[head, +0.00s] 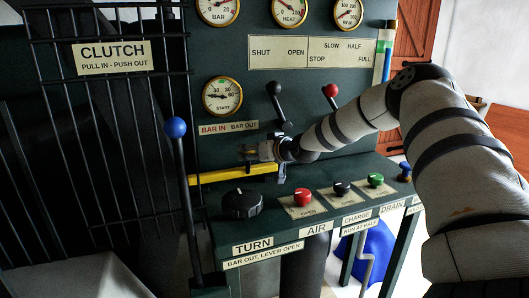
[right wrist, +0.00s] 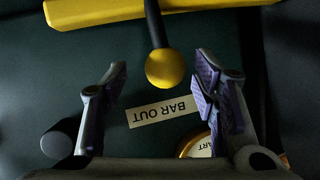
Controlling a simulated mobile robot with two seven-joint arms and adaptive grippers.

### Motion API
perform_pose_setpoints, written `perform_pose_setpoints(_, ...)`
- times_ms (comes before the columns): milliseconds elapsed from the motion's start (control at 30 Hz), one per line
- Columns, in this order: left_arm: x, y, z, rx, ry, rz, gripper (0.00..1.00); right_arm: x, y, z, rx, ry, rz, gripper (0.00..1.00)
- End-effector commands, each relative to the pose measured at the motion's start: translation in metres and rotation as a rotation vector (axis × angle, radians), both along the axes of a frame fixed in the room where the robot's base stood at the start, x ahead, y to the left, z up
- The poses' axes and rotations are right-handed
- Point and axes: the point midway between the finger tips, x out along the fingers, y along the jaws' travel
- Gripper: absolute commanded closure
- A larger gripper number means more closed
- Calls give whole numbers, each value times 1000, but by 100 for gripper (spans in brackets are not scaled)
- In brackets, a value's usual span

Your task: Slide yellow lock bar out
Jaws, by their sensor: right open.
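The yellow lock bar (head: 215,176) lies level across the front of the dark green panel, left end over the clutch cage. It also crosses the top of the right wrist view (right wrist: 110,14). A dark stem with a yellow ball knob (right wrist: 166,68) meets the bar there. My right gripper (head: 258,153) is just above the bar's right part in the head view. In the right wrist view my right gripper (right wrist: 161,76) is open, with the ball between its two spread fingers and gaps on both sides. My left gripper is out of view.
A blue-knobbed clutch lever (head: 176,130) stands at the left. A black-knobbed lever (head: 275,92) and a red-knobbed lever (head: 331,93) rise near my right arm. A black dial (head: 242,203) and red (head: 302,197), black and green knobs sit on the shelf below.

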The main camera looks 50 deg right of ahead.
Motion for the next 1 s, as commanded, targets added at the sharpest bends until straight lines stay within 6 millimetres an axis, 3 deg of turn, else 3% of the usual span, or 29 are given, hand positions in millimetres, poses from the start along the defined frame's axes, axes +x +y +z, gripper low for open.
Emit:
perform_pose_setpoints(200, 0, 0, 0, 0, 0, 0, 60, -45, 11, 21, -8, 1, 1, 46)
perform_pose_setpoints(500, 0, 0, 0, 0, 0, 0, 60, -79, 18, 33, -2, 0, 0, 46)
perform_pose_setpoints(1000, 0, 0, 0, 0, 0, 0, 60, -85, 19, 36, 0, -1, -1, 46)
